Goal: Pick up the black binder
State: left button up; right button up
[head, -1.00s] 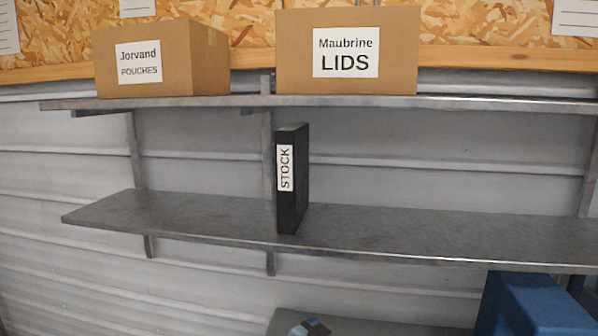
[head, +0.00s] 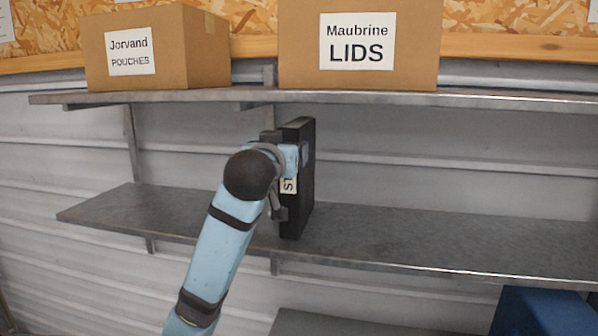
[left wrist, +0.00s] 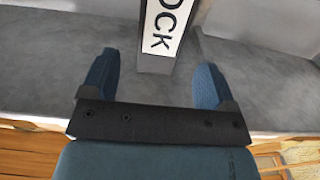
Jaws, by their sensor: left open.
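The black binder (head: 302,200) stands upright on the middle metal shelf, its white STOCK label partly hidden behind my left arm in the head view. In the left wrist view the binder's labelled spine (left wrist: 155,64) rises just ahead, roughly between the two fingers. My left gripper (left wrist: 156,82) is open, with a blue finger on each side and nothing between them close to the palm. In the head view my left gripper (head: 291,160) is at the binder's upper spine. I cannot tell whether it touches. My right gripper is not in view.
The middle shelf (head: 420,235) is bare on both sides of the binder. The upper shelf (head: 200,97) above it carries a Jorvand pouches box (head: 150,50) and a Maubrine lids box (head: 360,45). A blue object (head: 540,312) is at the lower right.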

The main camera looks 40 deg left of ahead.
pick_arm(q)
jog(key=p+x, duration=0.2)
jog(key=x, duration=0.5)
jog(key=shift+w+f, duration=0.25)
jog(key=shift+w, duration=0.1)
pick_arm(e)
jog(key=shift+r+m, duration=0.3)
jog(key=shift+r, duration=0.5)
pick_arm(q)
jog(key=shift+a, duration=0.1)
jog(key=c, duration=1.5)
jog(key=shift+p, duration=0.3)
grip_shut()
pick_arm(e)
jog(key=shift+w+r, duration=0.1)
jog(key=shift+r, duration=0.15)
pick_arm(q)
jog(key=shift+r, duration=0.15)
